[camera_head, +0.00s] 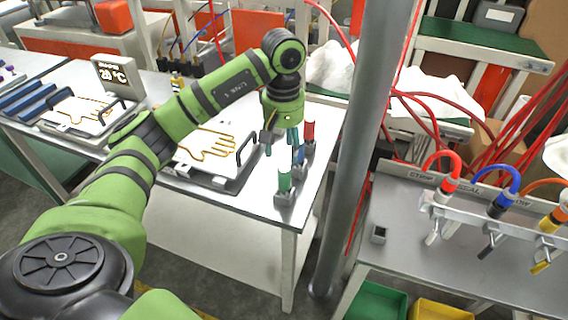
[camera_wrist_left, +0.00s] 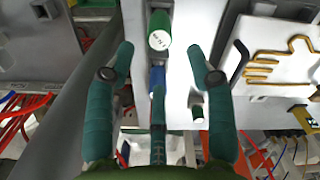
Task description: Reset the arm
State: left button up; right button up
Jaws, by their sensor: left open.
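My left arm reaches across the head view from the lower left. Its left gripper (camera_head: 281,142) hangs fingers-down above the right end of the white table (camera_head: 262,217). In the left wrist view, the gripper (camera_wrist_left: 160,58) has its green fingers spread with nothing between them. A green cylinder (camera_head: 284,181) stands in a grey holder just below the gripper; it also shows beyond the fingertips in the left wrist view (camera_wrist_left: 159,32). A blue cylinder (camera_head: 299,156) and a red cylinder (camera_head: 309,131) stand behind it, the blue one partly hidden. My right gripper is out of view.
A tray with a yellow-outlined glove shape (camera_head: 211,146) lies left of the cylinders. A grey vertical pole (camera_head: 362,140) stands right of the table. Further right, a bench (camera_head: 430,265) carries a rack with red, blue and orange hoses. A temperature display (camera_head: 118,76) stands at the back left.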

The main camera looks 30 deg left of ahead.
pick_arm(q)
jog(key=shift+r, duration=0.45)
